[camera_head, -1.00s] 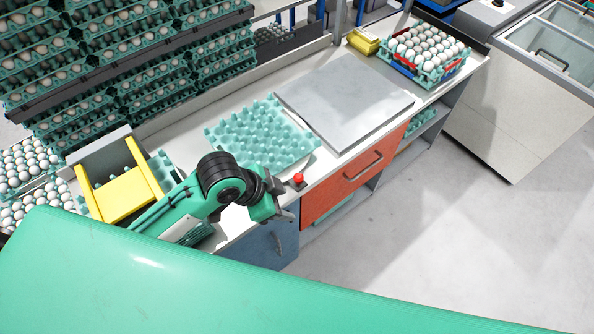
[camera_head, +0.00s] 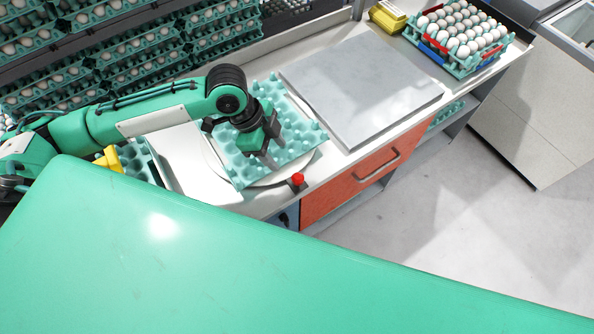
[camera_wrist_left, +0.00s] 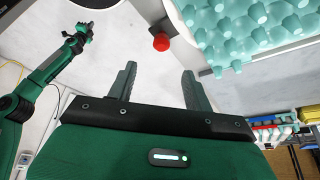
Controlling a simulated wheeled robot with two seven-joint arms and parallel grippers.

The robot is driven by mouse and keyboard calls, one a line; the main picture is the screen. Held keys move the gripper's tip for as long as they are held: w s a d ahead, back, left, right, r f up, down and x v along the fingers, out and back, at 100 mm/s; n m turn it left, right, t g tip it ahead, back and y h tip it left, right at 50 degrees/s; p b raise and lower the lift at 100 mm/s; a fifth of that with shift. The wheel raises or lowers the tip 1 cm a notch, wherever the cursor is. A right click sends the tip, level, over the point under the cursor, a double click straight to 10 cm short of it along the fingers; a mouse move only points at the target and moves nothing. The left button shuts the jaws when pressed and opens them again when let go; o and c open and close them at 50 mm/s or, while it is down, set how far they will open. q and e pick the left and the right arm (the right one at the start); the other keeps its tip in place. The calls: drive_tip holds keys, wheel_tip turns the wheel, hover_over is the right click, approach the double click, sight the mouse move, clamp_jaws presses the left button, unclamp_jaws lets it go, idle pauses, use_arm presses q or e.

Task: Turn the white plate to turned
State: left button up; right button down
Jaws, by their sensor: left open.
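The white plate (camera_head: 284,176) is round and lies flat on the counter. A teal egg tray (camera_head: 300,132) with empty cups sits on it and hides most of it; only parts of the rim show. My left gripper (camera_head: 263,151) is over the tray in the head view, near its middle; I cannot tell if it touches. In the left wrist view its two fingers (camera_wrist_left: 156,72) are apart with nothing between them. A green arm with a dark end (camera_wrist_left: 80,30), likely my right one, shows at the upper left there; its jaws are too small to judge.
A red button (camera_head: 297,180) stands at the counter's front edge, close to the plate. A grey slab (camera_head: 362,90) lies to the right. A tray of eggs (camera_head: 462,32) is at the far right end. Stacked egg trays (camera_head: 140,55) stand behind.

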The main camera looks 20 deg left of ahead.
sight(296, 176)
use_arm(q)
drive_tip(key=p+x, duration=0.2)
drive_tip(key=x, duration=0.9)
drive_tip(key=shift+w, duration=0.15)
drive_tip(key=shift+d+f, duration=0.1)
drive_tip(key=shift+f, duration=0.3)
drive_tip(key=shift+d+f+p, duration=0.1)
drive_tip(key=shift+f+p, duration=0.1)
drive_tip(key=shift+p, duration=0.1)
drive_tip(key=c, duration=0.9)
clamp_jaws()
use_arm(e)
drive_tip(key=r, duration=0.2)
drive_tip(key=shift+s+a+r, duration=0.2)
drive_tip(key=shift+r, duration=0.2)
